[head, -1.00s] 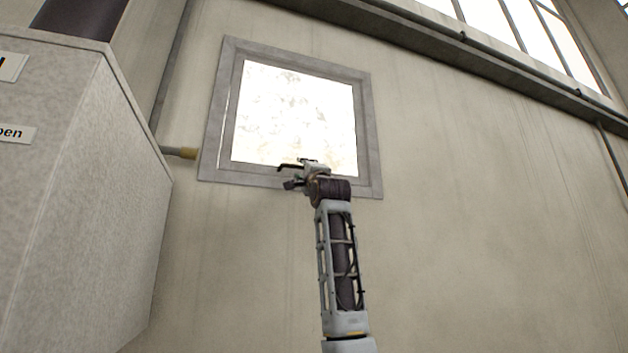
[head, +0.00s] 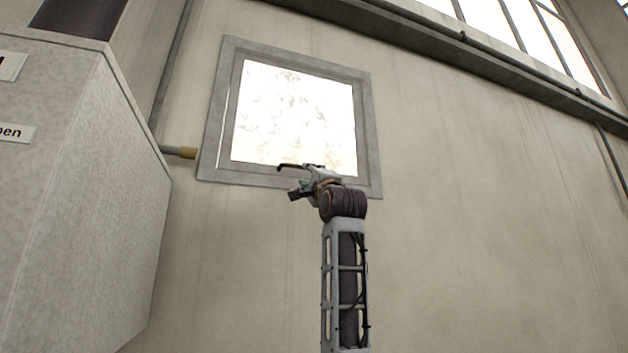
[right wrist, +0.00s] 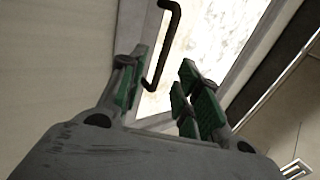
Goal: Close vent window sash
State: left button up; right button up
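The vent window sash (head: 237,110) is a grey frame around a bright pane, set within a wider grey surround on the wall. A thin bright sliver shows along its left side. A dark bent handle (head: 290,166) is at its lower edge; in the right wrist view the handle (right wrist: 172,40) lies ahead of the fingertips, its lower end between them in the picture. My right gripper (head: 300,190) is just below the handle, with green-padded fingers (right wrist: 160,68) spread apart and nothing held. Whether a finger touches the handle is unclear. My left gripper is not in view.
A large grey cabinet (head: 80,200) with labels stands at the left. A pipe with a yellowish end (head: 182,152) sticks out between it and the window. A ledge (head: 470,55) runs above. The wall (head: 480,230) at right is clear.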

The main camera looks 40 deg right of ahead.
jog(key=shift+v, duration=1.35)
